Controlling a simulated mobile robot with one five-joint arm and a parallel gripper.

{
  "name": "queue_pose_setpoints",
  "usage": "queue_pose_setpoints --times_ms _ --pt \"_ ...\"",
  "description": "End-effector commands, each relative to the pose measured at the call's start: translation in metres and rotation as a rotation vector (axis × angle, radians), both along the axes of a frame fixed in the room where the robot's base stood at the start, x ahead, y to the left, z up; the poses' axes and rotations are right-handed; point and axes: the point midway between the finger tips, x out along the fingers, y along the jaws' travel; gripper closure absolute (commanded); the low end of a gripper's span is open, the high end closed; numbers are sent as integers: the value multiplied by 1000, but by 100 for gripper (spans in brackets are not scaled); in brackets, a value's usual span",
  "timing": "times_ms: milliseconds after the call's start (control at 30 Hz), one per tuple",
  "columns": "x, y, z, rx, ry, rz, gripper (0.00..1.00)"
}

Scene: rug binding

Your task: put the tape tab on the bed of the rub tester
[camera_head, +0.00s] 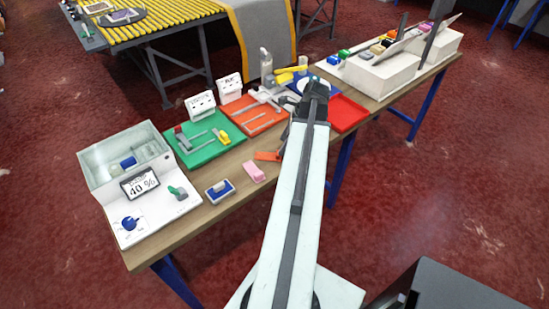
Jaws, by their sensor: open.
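My gripper (315,84) is at the far end of my outstretched arm, over the back of the workbench. It is seen from behind and its fingertips are hard to make out; nothing can be seen held in it. A grey upright device with a yellow arm (283,75), perhaps the rub tester, stands just left of my gripper. Its bed is partly hidden and I cannot make it out clearly. A blue round piece (297,86) shows beside and partly behind my gripper. I cannot pick out the tape tab for certain; it is too small or hidden.
A white box with a "40 %" display (140,184) stands at the bench's near left. Green (187,153), orange (275,122) and red (352,110) trays lie along the bench (232,205). A pink block (254,171) and a blue-white block (219,190) lie near the front edge. White bins (378,82) stand at right.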

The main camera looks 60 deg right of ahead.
Motion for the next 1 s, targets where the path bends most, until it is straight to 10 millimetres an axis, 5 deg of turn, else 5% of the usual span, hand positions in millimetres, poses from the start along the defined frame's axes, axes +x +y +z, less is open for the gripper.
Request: queue_pose_setpoints --times_ms 300,533,567,767,1000 --pt "13 6 -49 -1 0 2 42" --pt "15 7 -46 0 0 -1 42" --pt "15 7 -46 0 0 -1 45" --pt "15 7 -46 0 0 -1 100" --pt "14 6 -46 0 0 -1 100"
